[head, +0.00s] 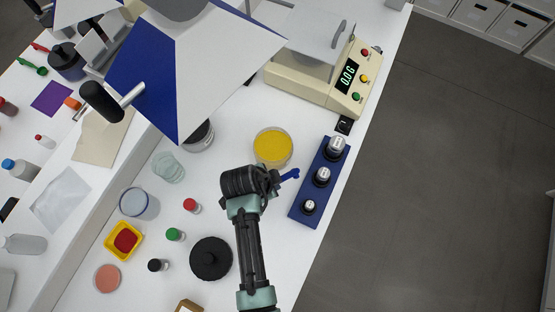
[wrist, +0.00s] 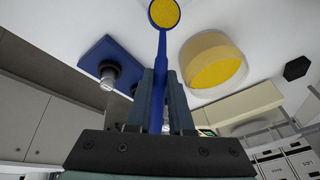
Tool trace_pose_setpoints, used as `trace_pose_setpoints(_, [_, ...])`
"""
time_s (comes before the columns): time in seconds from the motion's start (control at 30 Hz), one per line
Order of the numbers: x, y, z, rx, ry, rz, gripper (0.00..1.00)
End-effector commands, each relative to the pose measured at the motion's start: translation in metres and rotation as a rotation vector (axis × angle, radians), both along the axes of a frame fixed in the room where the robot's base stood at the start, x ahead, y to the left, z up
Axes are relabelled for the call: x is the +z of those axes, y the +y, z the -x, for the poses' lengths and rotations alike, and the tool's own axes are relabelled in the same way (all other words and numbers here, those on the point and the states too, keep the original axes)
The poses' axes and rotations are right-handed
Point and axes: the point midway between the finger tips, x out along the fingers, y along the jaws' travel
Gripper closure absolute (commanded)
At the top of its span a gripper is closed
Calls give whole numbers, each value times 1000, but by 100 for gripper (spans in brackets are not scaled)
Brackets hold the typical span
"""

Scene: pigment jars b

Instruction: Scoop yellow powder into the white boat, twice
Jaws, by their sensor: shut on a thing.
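My gripper (head: 268,184) is shut on a blue scoop (head: 290,175), just below the jar in the head view. In the wrist view my gripper (wrist: 160,75) grips the scoop's handle (wrist: 161,55), and the round bowl (wrist: 164,13) beyond the fingertips shows yellow powder in it. The clear jar of yellow powder (head: 273,147) stands open on the white table; it also shows in the wrist view (wrist: 213,62), beside the scoop and apart from it. I cannot make out the white boat in either view.
A cream balance (head: 320,85) reading 0.0 stands behind the jar. A blue block with capped weights (head: 304,212) lies to the right, by the table edge. A black lid (head: 211,258) lies at front left. A blue-and-white shade (head: 205,65) hides part of the table.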

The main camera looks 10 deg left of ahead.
Motion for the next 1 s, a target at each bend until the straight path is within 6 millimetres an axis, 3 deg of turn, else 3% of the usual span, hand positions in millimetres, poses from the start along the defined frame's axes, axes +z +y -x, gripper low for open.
trace_pose_setpoints(1.0, [18,44,18,2,-198,462,100])
